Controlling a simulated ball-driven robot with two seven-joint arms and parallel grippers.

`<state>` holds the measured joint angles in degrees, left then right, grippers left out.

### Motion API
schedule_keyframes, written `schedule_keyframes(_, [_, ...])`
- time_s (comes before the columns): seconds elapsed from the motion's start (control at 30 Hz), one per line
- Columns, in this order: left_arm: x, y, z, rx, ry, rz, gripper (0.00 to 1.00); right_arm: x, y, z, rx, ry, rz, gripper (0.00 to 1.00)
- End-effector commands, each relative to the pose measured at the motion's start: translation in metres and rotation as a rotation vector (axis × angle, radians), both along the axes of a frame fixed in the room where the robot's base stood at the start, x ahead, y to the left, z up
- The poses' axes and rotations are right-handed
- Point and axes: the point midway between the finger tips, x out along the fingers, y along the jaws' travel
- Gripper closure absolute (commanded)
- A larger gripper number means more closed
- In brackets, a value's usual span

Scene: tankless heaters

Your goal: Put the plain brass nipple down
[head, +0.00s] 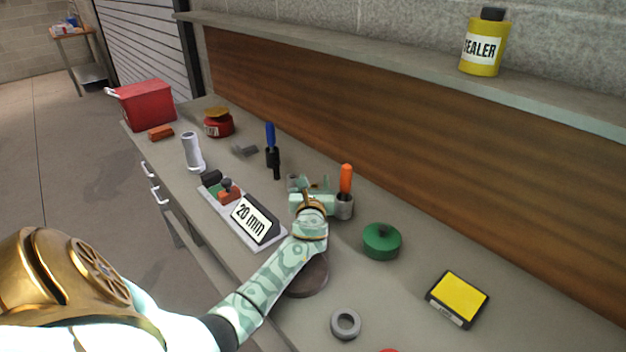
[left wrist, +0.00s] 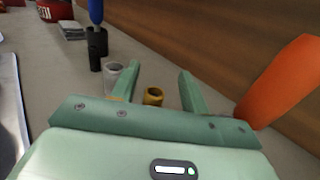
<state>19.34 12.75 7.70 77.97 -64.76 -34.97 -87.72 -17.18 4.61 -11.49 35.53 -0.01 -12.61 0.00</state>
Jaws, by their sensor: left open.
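The plain brass nipple (left wrist: 153,97) stands upright on the bench in the left wrist view, a short yellow-brass tube with an open top. My left gripper (left wrist: 158,72) is open, with one finger on each side of the nipple; I cannot tell whether either finger touches it. In the head view my left gripper (head: 315,185) is low over the middle of the bench and hides the nipple. A grey tubular fitting (left wrist: 113,75) stands just left of the fingers. My right gripper is in neither view.
An orange-handled tool (head: 346,178) in a metal cup stands close right of the gripper. A blue-handled tool (head: 270,135) stands behind left. A "20 mm" sign (head: 255,220) on a tray, a green round container (head: 382,240) and a grey ring (head: 345,323) are nearby. The wooden back panel (head: 420,140) bounds the bench.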

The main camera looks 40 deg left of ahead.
Motion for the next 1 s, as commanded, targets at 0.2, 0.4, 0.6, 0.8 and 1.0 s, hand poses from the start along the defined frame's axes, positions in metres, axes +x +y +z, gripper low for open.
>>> schedule_keyframes(0.2, [-0.043,-0.036,0.002,-0.002,0.001,-0.001,0.55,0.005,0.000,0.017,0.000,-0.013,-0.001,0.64])
schedule_keyframes(0.4, [-0.071,-0.059,0.001,-0.001,0.001,0.000,0.55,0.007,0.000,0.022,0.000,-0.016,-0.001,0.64])
schedule_keyframes(0.6, [-0.081,-0.067,0.000,0.000,0.000,0.002,0.55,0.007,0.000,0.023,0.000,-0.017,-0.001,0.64])
schedule_keyframes(0.8, [-0.081,-0.067,0.000,0.000,0.000,0.001,0.55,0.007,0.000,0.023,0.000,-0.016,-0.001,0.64])
schedule_keyframes(1.0, [-0.080,-0.067,0.000,0.000,0.000,0.001,0.55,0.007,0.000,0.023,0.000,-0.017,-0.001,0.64])
